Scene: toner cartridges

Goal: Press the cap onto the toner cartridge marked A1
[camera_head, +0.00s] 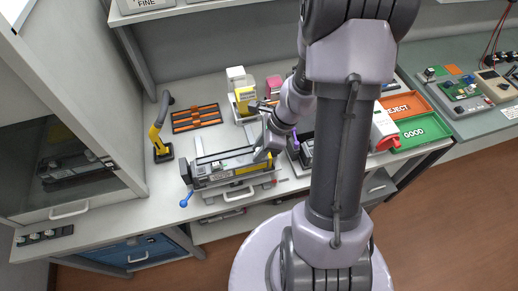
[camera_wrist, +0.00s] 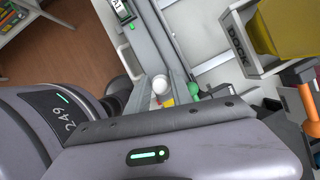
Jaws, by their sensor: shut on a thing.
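A grey cradle (camera_head: 222,182) stands at the front of the bench, with a blue-tipped lever at its left end. A long dark and grey toner cartridge (camera_head: 222,167) lies in it. My gripper (camera_head: 262,154) is at the cradle's right end. In the wrist view my gripper (camera_wrist: 160,90) is shut on a small white round cap (camera_wrist: 160,84), close to the end of a long grey body. A small green knob (camera_wrist: 193,90) is beside it. Whether the cap touches the cartridge cannot be told.
Behind the cradle are an orange-slotted rack (camera_head: 195,118) and a dock with yellow and white blocks (camera_head: 243,98). A yellow-handled tool (camera_head: 158,140) stands at left. The red REJECT bin (camera_head: 405,106) and green GOOD bin (camera_head: 422,130) are at right. The bench's front left is clear.

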